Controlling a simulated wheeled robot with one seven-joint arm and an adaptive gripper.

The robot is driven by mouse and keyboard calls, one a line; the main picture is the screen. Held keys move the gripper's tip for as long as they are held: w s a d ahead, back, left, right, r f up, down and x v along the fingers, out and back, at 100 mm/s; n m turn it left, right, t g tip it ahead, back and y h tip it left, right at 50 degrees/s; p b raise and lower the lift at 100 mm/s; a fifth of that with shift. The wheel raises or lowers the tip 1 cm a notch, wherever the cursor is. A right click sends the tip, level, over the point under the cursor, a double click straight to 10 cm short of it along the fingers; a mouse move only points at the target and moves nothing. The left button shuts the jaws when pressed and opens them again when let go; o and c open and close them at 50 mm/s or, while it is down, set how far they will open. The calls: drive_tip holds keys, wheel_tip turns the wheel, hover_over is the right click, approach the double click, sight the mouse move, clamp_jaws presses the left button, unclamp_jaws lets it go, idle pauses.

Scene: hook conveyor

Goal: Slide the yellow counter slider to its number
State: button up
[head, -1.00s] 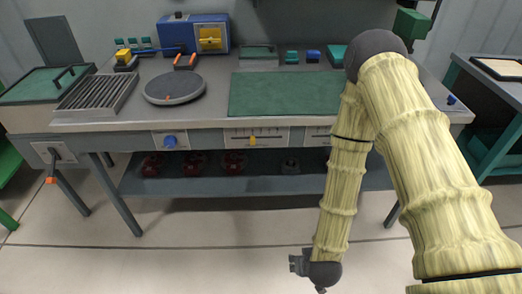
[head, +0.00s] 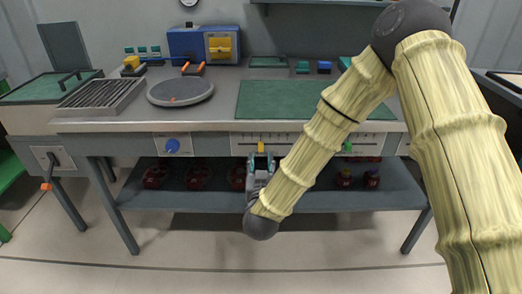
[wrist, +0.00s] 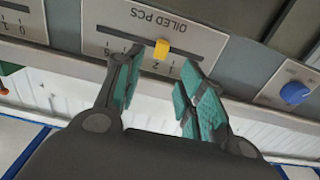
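The yellow slider (head: 261,147) sits on a white scale panel (head: 240,141) on the bench front. In the wrist view the slider (wrist: 162,49) stands on a dark slot, and the panel appears upside down with the label "OILED PCS". Some numbers show below the slot there, including a 2 near the slider; others are partly hidden by a finger. My gripper (head: 260,163) is just below and in front of the slider. In the wrist view my gripper (wrist: 160,68) is open, with the slider between the lines of its teal-padded fingers, just beyond the tips.
A blue knob (head: 172,145) is on a panel to the left, and a green slider (head: 347,147) is on the right. A shelf (head: 130,195) with several red parts runs below. A lever (head: 49,170) with an orange end is at far left.

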sight(261, 148)
drive_tip(key=w, duration=0.8)
clamp_jaws()
